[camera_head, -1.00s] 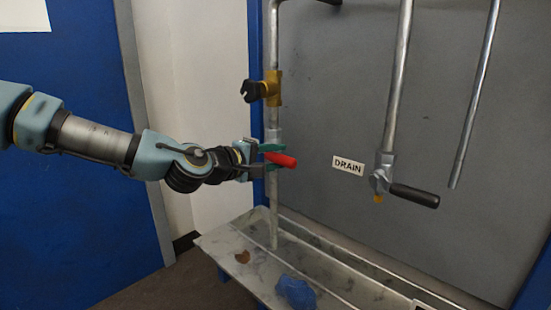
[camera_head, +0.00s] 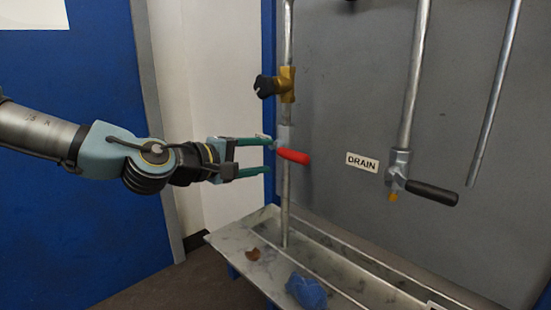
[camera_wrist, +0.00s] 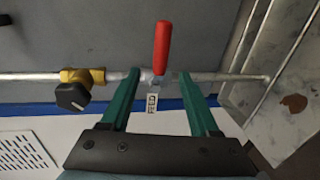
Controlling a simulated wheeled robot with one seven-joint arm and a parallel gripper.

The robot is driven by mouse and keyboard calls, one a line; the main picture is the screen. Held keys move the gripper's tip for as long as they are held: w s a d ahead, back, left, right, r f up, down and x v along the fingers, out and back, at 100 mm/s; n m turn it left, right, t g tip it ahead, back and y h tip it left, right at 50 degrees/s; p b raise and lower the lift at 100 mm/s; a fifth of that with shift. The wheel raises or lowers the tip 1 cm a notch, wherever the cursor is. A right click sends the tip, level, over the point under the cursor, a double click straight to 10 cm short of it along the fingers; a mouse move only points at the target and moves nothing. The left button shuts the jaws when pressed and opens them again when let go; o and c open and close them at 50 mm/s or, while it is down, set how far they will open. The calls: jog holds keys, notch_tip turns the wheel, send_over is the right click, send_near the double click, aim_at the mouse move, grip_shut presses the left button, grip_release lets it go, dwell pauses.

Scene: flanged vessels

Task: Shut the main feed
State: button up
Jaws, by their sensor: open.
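The red-handled valve (camera_head: 292,156) sits on the left vertical pipe, its lever pointing right and slightly down in the head view. In the wrist view the red lever (camera_wrist: 162,48) stands across the pipe, beyond and between my fingertips. A tag reading FEED (camera_wrist: 153,104) hangs by this valve. My gripper (camera_head: 269,155) is open, its green fingers level and reaching toward the valve from the left. In the wrist view my gripper (camera_wrist: 159,80) has one finger on each side of the valve body. I cannot tell whether the fingers touch it.
A brass valve with a black knob (camera_head: 275,84) is above on the same pipe. A black-handled valve (camera_head: 425,190) by a DRAIN label (camera_head: 362,162) is to the right. Below is a tray (camera_head: 225,240) with a blue lump (camera_head: 306,291) and a brown scrap (camera_head: 252,254).

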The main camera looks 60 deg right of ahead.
jog(key=shift+v, duration=1)
